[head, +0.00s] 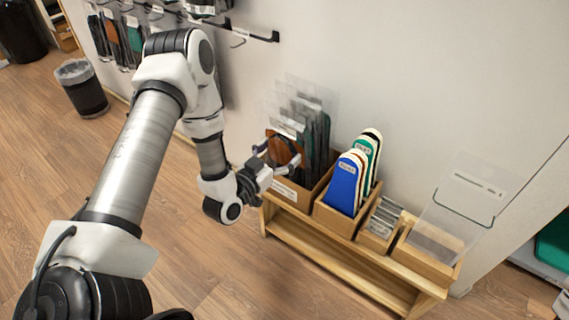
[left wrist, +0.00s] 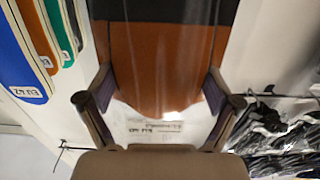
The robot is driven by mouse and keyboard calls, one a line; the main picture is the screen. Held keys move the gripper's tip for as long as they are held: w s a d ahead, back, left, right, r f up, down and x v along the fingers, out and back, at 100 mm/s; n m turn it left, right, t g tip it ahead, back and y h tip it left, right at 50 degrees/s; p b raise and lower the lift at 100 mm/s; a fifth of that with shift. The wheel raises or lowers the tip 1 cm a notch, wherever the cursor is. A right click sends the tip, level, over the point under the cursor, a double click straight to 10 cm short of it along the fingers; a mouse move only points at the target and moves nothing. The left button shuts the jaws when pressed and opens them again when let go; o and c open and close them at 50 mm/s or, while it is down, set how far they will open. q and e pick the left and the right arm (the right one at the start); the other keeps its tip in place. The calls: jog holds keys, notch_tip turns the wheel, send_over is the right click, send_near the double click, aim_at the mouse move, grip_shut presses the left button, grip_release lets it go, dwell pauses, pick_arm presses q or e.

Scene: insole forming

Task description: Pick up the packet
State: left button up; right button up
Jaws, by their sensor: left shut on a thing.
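The packet (head: 284,150) is a clear sleeve with a brown insole, at the front of the left wooden box (head: 287,189). In the left wrist view the packet (left wrist: 160,70) fills the middle, with a printed white label at its near end. My left gripper (head: 276,159) is shut on the packet, with one finger at each side edge. The left gripper also shows in the left wrist view (left wrist: 158,90). Whether the packet's lower edge still rests in the box is hidden. My right gripper is in neither view.
More clear packets (head: 318,120) stand close behind in the same box. A small box (head: 381,222) and a tray with a clear sleeve (head: 428,262) follow on the wooden bench (head: 330,262). Packets hang on wall hooks (head: 125,40).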

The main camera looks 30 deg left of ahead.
pick_arm(q)
jog(key=shift+c, duration=1.2)
